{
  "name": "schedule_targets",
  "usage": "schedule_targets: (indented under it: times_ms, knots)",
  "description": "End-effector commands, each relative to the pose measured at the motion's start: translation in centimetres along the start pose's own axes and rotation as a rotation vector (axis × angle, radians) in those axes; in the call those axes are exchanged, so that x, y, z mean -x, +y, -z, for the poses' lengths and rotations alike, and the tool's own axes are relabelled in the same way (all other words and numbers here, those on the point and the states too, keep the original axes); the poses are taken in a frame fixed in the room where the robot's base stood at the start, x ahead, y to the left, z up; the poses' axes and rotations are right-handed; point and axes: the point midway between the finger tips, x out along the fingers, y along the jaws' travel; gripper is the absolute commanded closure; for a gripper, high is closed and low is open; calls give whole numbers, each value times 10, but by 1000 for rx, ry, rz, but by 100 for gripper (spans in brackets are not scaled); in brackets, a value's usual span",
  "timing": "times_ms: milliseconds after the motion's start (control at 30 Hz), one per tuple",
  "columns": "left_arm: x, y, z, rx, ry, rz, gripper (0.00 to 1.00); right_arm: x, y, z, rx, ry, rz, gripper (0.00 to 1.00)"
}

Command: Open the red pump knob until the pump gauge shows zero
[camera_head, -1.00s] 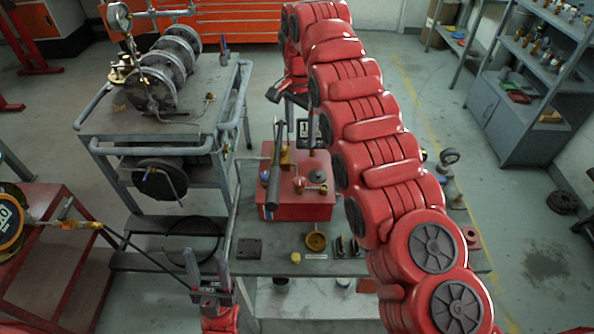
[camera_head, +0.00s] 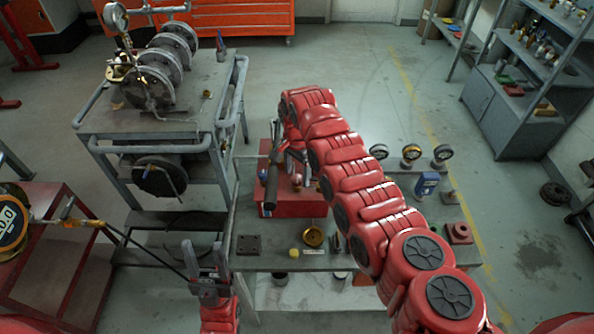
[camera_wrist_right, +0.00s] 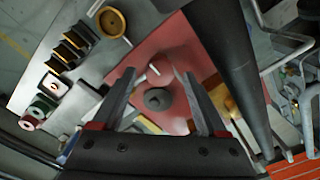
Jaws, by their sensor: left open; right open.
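The red pump box (camera_head: 290,205) stands on the grey bench, with a thick dark lever (camera_head: 273,183) across its left part. It also fills the middle of the right wrist view (camera_wrist_right: 178,65). There, a small reddish knob with a pale bar (camera_wrist_right: 152,73) lies between my right fingertips, and a dark round cap (camera_wrist_right: 158,99) sits nearer the palm. My right gripper (camera_wrist_right: 157,76) is open above the box; whether it touches the knob I cannot tell. My left gripper (camera_head: 206,256) is open and empty at the bench's front left. I cannot make out the pump gauge.
Gauges (camera_head: 411,153) and a blue device (camera_head: 427,184) stand at right. A pipe cart (camera_head: 150,118) stands to the left.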

Motion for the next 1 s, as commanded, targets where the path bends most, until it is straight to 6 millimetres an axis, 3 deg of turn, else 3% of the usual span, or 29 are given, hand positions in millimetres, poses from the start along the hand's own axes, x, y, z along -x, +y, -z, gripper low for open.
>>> schedule_targets:
  times_ms: [400, 833, 1000]
  knots:
    - [-2, 0, 0, 0, 0, 0, 50, -10, 1, 0, 1, -1, -2, 24]
    - [-2, 0, 0, 0, 0, 0, 50, -10, 1, 0, 0, -1, -2, 100]
    - [-2, 0, 0, 0, 0, 0, 50, -10, 1, 0, 3, -1, -2, 100]
